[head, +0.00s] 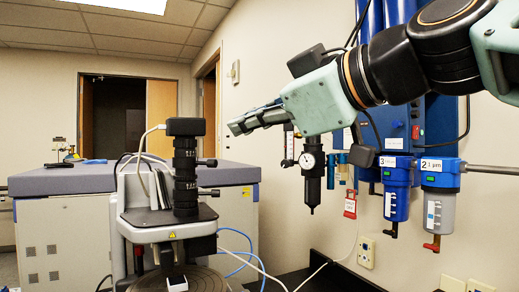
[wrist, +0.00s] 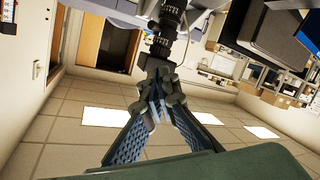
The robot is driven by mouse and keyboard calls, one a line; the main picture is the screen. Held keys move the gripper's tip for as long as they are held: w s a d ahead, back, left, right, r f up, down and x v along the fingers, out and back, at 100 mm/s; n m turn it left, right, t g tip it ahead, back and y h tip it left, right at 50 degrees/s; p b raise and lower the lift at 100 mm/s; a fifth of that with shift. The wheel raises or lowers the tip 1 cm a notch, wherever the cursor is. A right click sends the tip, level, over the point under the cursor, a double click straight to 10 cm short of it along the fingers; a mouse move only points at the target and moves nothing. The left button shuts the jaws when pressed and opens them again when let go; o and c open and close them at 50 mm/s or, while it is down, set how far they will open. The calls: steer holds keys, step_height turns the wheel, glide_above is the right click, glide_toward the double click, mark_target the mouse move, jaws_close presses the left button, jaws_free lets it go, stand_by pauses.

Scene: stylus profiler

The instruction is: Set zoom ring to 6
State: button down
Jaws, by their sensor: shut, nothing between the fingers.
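The zoom ring is part of the black optical tube (head: 185,168), which stands upright on the profiler's stage head in the head view. Ring markings are too small to read there. Two small side knobs stick out to the right of the tube. My gripper (head: 234,128) is to the right of the tube's top, fingers pointing left, apart from it. In the wrist view, the fingers of my gripper (wrist: 158,92) come together at the tips with nothing between them. The tube (wrist: 168,28) appears beyond the fingertips, with pale markings on its bands that I cannot read.
The black camera block (head: 186,127) tops the tube, with a white cable at its left. The profiler's black plate (head: 140,219) is below. Blue-and-grey filter housings (head: 397,188) and a pressure gauge (head: 312,162) hang on the right wall. A grey cabinet (head: 65,225) stands behind.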

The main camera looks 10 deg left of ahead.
steer(key=p, duration=0.3)
glide_toward(195, 162)
steer(key=a+r, duration=0.3)
steer(key=r, duration=0.1)
steer(key=shift+n, duration=0.4)
steer(key=shift+w+f, duration=0.7)
steer(key=shift+f, duration=0.3)
steer(key=shift+w+f, duration=0.7)
steer(key=shift+f, duration=0.3)
